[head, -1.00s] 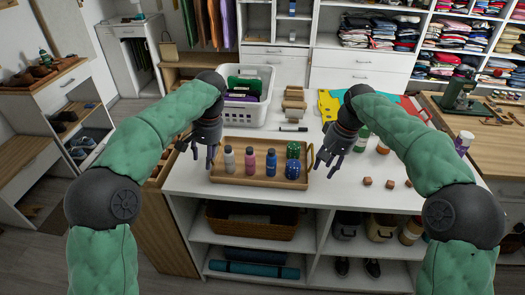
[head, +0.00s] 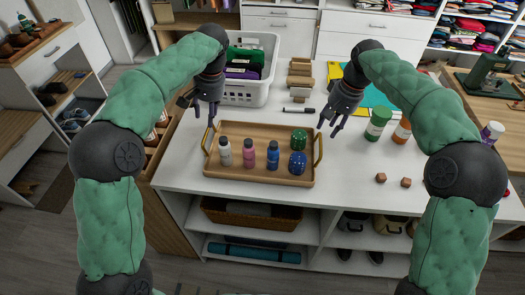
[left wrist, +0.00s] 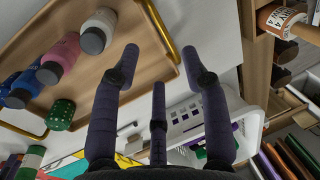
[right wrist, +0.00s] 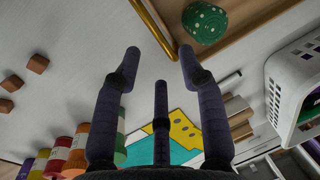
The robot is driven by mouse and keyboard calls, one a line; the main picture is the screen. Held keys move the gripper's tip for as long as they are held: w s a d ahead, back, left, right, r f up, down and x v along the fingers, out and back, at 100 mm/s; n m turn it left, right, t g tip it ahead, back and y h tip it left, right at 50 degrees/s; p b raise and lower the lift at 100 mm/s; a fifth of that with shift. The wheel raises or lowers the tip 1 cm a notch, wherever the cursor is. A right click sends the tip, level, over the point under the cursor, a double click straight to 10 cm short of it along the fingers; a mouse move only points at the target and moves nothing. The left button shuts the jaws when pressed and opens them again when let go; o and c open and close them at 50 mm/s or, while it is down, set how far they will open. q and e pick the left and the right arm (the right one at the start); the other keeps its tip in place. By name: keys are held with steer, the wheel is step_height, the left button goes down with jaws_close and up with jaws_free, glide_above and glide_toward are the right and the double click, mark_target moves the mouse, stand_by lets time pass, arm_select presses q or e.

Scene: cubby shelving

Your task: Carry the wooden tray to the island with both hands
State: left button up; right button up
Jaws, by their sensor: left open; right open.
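The wooden tray (head: 262,179) lies on the white island top, with a brass handle at each short end. My right gripper (head: 330,124) is open and empty beyond the right handle (head: 319,149), which also shows in the right wrist view (right wrist: 150,27).
A white basket (head: 262,92) with folded clothes stands behind the tray. Bottles, including a green one (head: 377,123), and small wooden cubes (head: 381,178) are to the right. The shelves below hold a wicker basket (head: 250,217).

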mark_target(206, 135)
arm_select(q)
steer(key=f, duration=0.3)
steer(key=a+f, duration=0.1)
steer(key=f, duration=0.3)
steer(key=a+f, duration=0.1)
steer(key=f, duration=0.2)
steer(key=shift+w+f, duration=0.1)
steer(key=shift+f, duration=0.05)
arm_select(e)
steer(key=f, duration=0.3)
steer(key=a+f, duration=0.1)
steer(key=f, duration=0.2)
steer(key=a+f, duration=0.1)
steer(key=f, duration=0.3)
steer(key=shift+f, duration=0.1)
arm_select(q)
steer(key=shift+c, duration=0.3)
arm_select(e)
steer(key=shift+c, duration=0.3)
arm_select(q)
jaws_close()
arm_select(e)
jaws_close()
steer(key=shift+w, duration=0.1)
